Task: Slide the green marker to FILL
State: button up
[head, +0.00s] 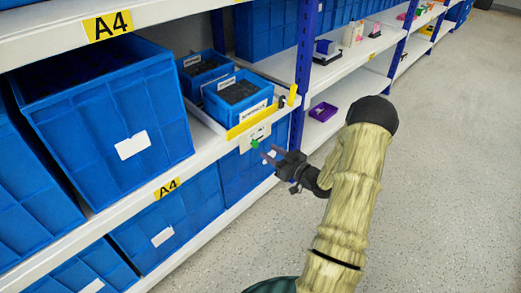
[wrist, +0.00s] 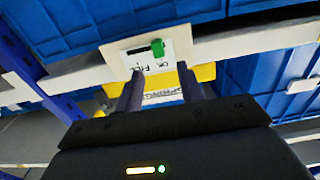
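The green marker (wrist: 158,47) sits on a small pale card (wrist: 135,52) fixed to the shelf's front edge. In the wrist view, a dark slot runs left from the marker, and the upside-down words OK and FILL show beside it. The marker is at the right end, on the OK side; FILL lies to its left. In the head view, the marker (head: 255,143) is just left of my gripper (head: 268,154). In the wrist view, the two fingers of my gripper (wrist: 160,73) stand apart with nothing between them, short of the marker.
A yellow strip (head: 249,118) runs along the shelf edge above the card, in front of a blue bin (head: 232,95) of dark parts. Large blue bins (head: 120,125) fill the shelves to the left. The floor (head: 440,150) on the right is clear.

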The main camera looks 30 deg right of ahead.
aim_at(257, 143)
jog(key=b+x, duration=0.1)
jog(key=x, duration=0.4)
jog(key=shift+w+a+b, duration=0.1)
jog(key=shift+w+b, duration=0.2)
jog(key=shift+w, duration=0.1)
grip_shut()
